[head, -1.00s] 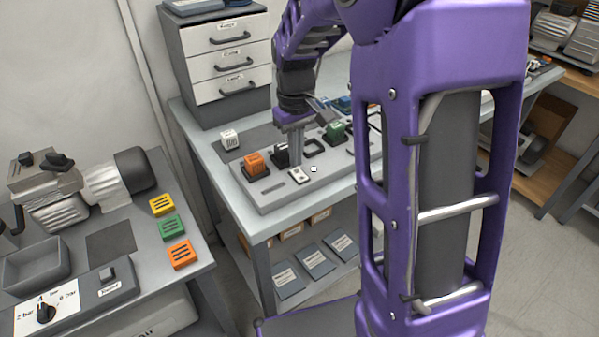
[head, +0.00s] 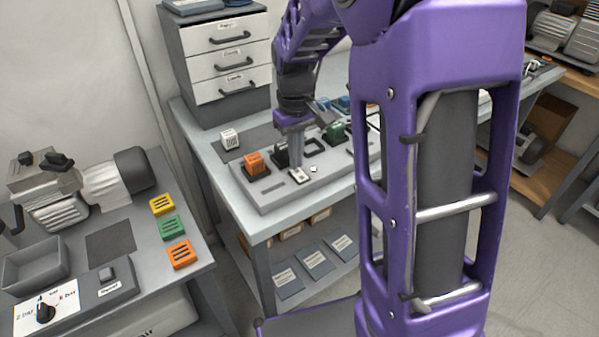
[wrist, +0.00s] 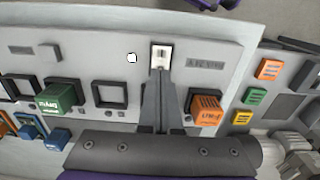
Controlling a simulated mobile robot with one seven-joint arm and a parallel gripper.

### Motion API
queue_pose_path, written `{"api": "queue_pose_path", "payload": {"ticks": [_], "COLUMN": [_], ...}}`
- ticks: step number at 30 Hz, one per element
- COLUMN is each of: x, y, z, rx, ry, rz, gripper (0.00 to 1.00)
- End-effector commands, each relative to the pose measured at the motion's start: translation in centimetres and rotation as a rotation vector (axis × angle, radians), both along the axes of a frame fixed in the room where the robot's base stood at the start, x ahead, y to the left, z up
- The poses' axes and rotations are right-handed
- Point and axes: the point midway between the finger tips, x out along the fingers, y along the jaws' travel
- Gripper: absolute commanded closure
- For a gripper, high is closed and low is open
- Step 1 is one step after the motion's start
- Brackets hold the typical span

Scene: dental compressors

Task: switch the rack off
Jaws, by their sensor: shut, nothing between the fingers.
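The rack is a grey panel (head: 268,199) on the table, with square sockets and coloured modules. A small white switch plate with a dark marking (head: 298,176) sits near its front edge; it also shows in the wrist view (wrist: 161,57). A small round white lamp or button (head: 314,169) is beside it, also in the wrist view (wrist: 132,58). My gripper (head: 297,166) is shut and empty, pointing down at the switch. In the wrist view its fingertips (wrist: 159,74) are right at the plate's edge; I cannot tell whether they touch. The fingers partly hide the plate.
An orange module (head: 254,163) and a green module (head: 335,131) stand in the rack. A white cube (head: 229,138) is behind it, near the drawer cabinet (head: 222,60). A left bench holds a compressor (head: 75,190) and yellow, green and orange blocks (head: 181,254).

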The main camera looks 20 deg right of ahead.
Motion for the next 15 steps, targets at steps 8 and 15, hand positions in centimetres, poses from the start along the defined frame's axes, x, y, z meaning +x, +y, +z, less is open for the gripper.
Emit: {"api": "queue_pose_path", "payload": {"ticks": [8,15], "x": [0.0,0.0], "y": [0.0,0.0], "z": [-0.48,-0.84], "rx": [0.0,0.0], "ry": [0.0,0.0], "rz": [0.0,0.0], "gripper": [1.0,1.0]}}
